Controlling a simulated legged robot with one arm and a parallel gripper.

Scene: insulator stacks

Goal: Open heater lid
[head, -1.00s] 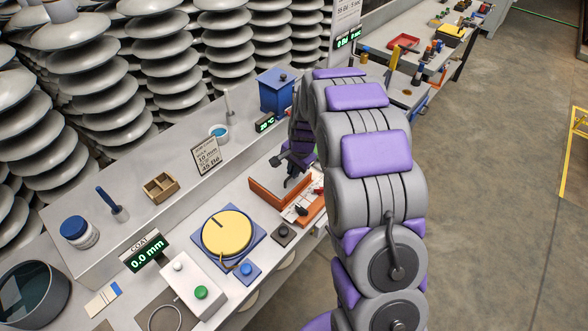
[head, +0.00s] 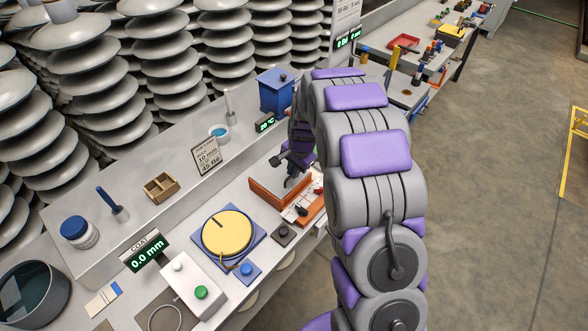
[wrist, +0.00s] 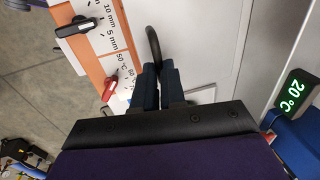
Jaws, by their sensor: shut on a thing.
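The heater shows in the head view as a low orange-sided box (head: 266,196) on the bench, partly hidden by my arm. In the wrist view its orange panel (wrist: 98,72) carries a black dial and a red dial. A grey flat surface beside it, which looks like the lid (wrist: 195,40), fills the middle. A dark curved handle (wrist: 153,45) rises there between my fingertips. My gripper (wrist: 160,75) is shut on this handle; in the head view the gripper (head: 290,182) is small and dark above the box. I cannot tell whether the lid is raised.
A green 20 °C display (head: 265,124) and a blue box (head: 277,92) stand behind the heater. A yellow disc on a blue plate (head: 228,234) lies to the left, with a small dark button (head: 283,232) between. A sign card (head: 207,155) stands on the back ledge.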

